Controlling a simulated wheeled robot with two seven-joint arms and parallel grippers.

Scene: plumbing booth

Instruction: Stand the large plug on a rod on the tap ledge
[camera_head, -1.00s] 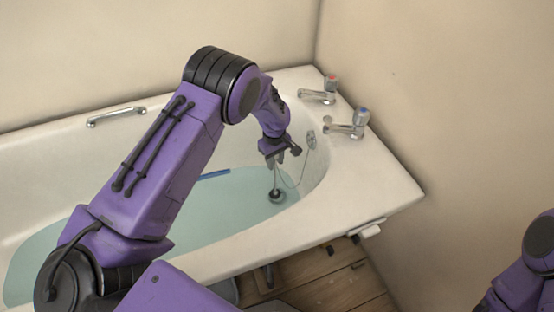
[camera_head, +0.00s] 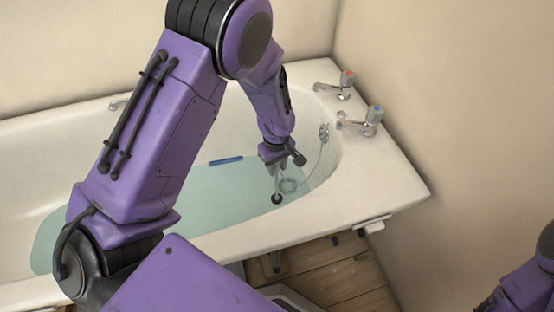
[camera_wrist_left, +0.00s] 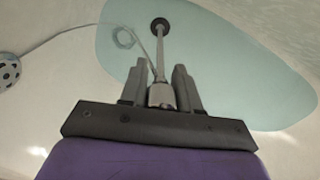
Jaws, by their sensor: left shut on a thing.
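The large plug on a rod (camera_head: 277,199) hangs below my left gripper (camera_head: 274,165), inside the bath over the water. In the left wrist view my left gripper (camera_wrist_left: 161,88) is shut on the pale upper end of its rod. The thin rod runs away from the fingers to the dark round plug (camera_wrist_left: 160,25). The tap ledge (camera_head: 385,170) is the flat white end of the bath at the right, beyond the gripper. Only part of my right arm shows at the lower right; its gripper is out of view.
A chain (camera_head: 318,165) runs from the overflow (camera_head: 323,132) to a ring shape near the plug. A blue strip (camera_head: 226,161) lies in the bath.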

